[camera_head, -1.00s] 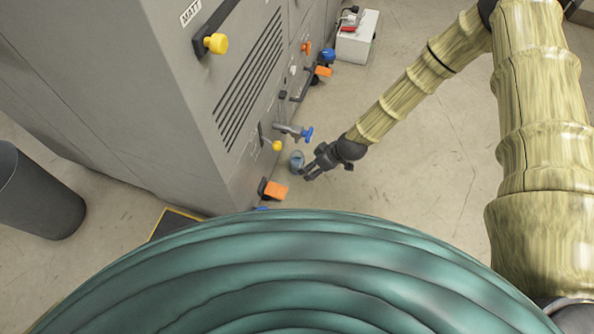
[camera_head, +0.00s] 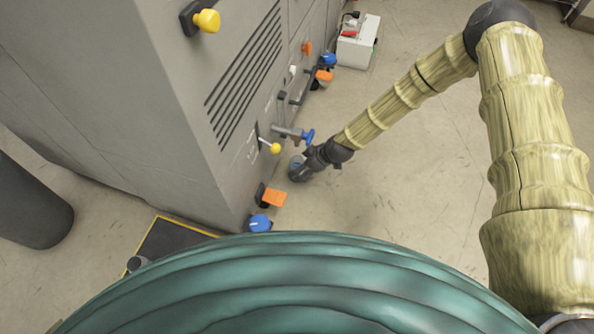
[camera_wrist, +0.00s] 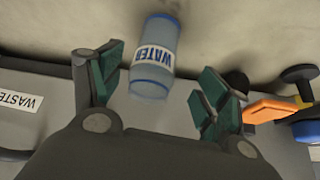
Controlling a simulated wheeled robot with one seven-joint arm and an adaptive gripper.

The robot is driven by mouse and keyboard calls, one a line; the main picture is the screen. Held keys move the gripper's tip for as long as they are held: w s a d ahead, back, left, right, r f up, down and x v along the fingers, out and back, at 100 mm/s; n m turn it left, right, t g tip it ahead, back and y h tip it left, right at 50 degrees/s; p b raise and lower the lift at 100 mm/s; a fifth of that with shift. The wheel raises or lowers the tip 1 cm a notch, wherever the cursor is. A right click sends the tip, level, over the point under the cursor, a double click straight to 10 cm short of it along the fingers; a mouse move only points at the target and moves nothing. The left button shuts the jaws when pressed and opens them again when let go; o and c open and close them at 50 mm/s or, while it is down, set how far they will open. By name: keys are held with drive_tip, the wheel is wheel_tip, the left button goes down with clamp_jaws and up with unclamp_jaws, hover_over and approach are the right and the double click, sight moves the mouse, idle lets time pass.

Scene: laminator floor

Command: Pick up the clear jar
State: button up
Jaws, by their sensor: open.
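The clear jar (camera_wrist: 153,56), bluish with a white label reading "WATER", shows in the wrist view ahead of my gripper (camera_wrist: 163,84), tilted in the picture. My gripper is open, with one green-padded finger on each side of the jar's near end. I cannot tell whether either pad touches it. In the head view the jar (camera_head: 295,162) is small and partly hidden behind my gripper (camera_head: 300,173), beside the grey machine's lower side.
The grey machine (camera_head: 200,120) stands close on the left, with a yellow-tipped lever (camera_head: 275,148), orange handle (camera_head: 274,197) and blue knob (camera_head: 260,223) sticking out nearby. A white box (camera_head: 357,42) stands farther back. The floor (camera_head: 420,190) to the right is clear.

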drive_tip(key=shift+w+b+x, duration=0.2)
drive_tip(key=shift+b+x, duration=0.65)
drive_tip(key=shift+x, duration=0.45)
drive_tip(key=shift+w+b+x, duration=0.15)
drive_tip(key=shift+b+x, duration=0.7)
drive_tip(key=shift+x, duration=0.4)
drive_tip(key=shift+d+r, duration=0.1)
drive_tip(key=shift+r, duration=0.05)
drive_tip(key=c, duration=1.2)
